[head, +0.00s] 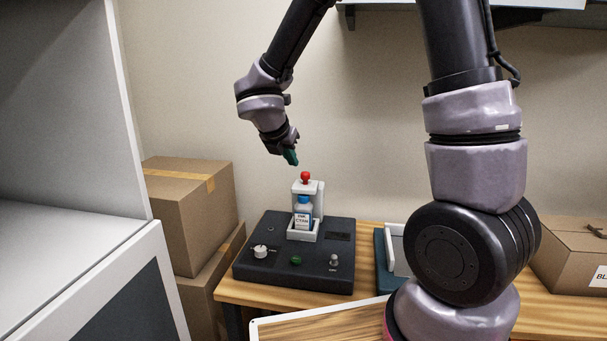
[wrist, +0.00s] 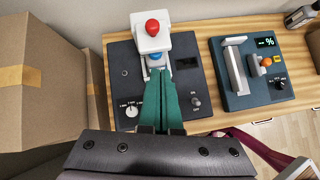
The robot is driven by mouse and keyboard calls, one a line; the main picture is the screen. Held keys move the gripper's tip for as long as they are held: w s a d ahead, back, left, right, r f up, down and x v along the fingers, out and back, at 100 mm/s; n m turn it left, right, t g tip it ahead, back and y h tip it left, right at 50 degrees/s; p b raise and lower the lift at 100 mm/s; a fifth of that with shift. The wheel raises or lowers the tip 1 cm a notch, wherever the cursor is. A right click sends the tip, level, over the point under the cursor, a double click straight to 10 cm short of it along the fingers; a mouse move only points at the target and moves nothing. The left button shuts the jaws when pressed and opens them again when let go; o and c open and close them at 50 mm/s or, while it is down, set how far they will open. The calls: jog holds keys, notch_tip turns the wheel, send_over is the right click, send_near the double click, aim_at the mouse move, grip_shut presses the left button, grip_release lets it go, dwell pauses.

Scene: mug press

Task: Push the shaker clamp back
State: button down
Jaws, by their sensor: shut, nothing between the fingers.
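The shaker (head: 255,275) is a dark box on the wooden bench, with knobs on its top. Its white clamp (head: 314,187) stands upright at the back, topped by a red ball knob (head: 305,176). A blue-capped bottle (head: 303,215) labelled "INK CYAN" stands in the white holder below it. The clamp and red knob also show in the wrist view (wrist: 152,27). My gripper (head: 291,158) has green fingers, shut and empty, above and slightly left of the red knob, apart from it. In the wrist view the fingers (wrist: 162,90) hide part of the bottle and the shaker's top.
A second dark device (wrist: 250,75) with a white upright plate, an orange knob and a % display stands to the right of the shaker. Cardboard boxes (head: 190,205) are stacked at the left. A wall rises behind the bench. A narrow strip of bare wood separates the two devices.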

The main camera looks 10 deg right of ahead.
jog(key=shift+w+a+f+n, duration=0.35)
jog(key=shift+a+f+n, duration=0.05)
jog(key=shift+a+n, duration=0.15)
send_near(305, 181)
notch_tip(305, 181, down, 4)
jog(key=s, duration=0.1)
jog(key=shift+w+d, duration=0.4)
jog(key=shift+w, duration=0.45)
jog(key=shift+w+d, duration=0.4)
jog(key=shift+w, duration=0.5)
